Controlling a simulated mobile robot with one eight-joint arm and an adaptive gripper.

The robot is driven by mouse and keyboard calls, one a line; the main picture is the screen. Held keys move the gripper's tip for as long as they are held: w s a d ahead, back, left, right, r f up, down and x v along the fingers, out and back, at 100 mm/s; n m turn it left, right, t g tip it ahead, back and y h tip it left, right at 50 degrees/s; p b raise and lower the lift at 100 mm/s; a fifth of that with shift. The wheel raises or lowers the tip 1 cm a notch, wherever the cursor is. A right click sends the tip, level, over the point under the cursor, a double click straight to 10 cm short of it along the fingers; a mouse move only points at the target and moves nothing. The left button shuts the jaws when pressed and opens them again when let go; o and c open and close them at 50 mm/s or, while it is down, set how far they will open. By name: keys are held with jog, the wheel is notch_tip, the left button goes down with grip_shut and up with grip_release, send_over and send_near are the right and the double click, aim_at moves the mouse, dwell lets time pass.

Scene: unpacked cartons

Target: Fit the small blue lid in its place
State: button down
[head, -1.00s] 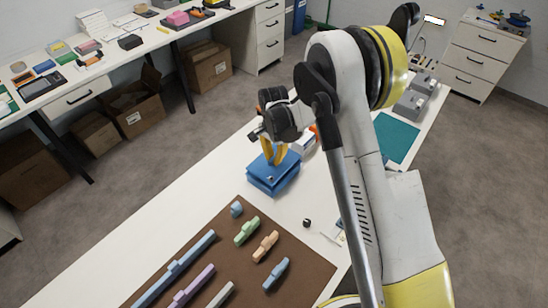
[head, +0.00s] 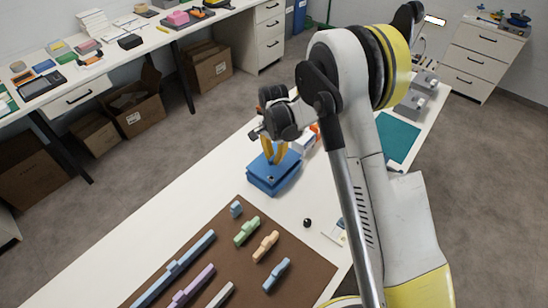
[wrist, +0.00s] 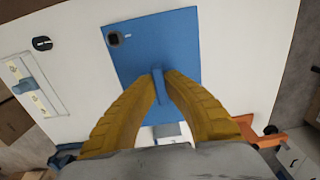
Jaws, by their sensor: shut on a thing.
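The blue lid (wrist: 155,40) is a flat square plate with a raised grip bar (wrist: 159,86) and a dark round spot near one corner. My gripper (wrist: 159,76) is shut on that bar in the wrist view. In the head view my gripper (head: 274,154) points down onto the lid (head: 262,166), which lies over a blue box (head: 272,184) on the white table. A dark line runs between lid and box; I cannot tell whether the lid is fully seated. My fingers hide part of the lid.
A brown mat (head: 225,265) with several coloured bars lies at the front. A small black knob (head: 307,223) stands to its right. A white and orange object (head: 306,140) is close behind the box. A teal mat (head: 397,138) and grey blocks (head: 412,103) lie farther back.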

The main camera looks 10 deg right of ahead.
jog(key=shift+f, duration=0.15)
jog(key=shift+f+b, duration=0.95)
jog(key=shift+f, duration=0.1)
jog(key=c, duration=1.5)
grip_release()
notch_tip(320, 180, up, 12)
jog(key=shift+r, duration=0.1)
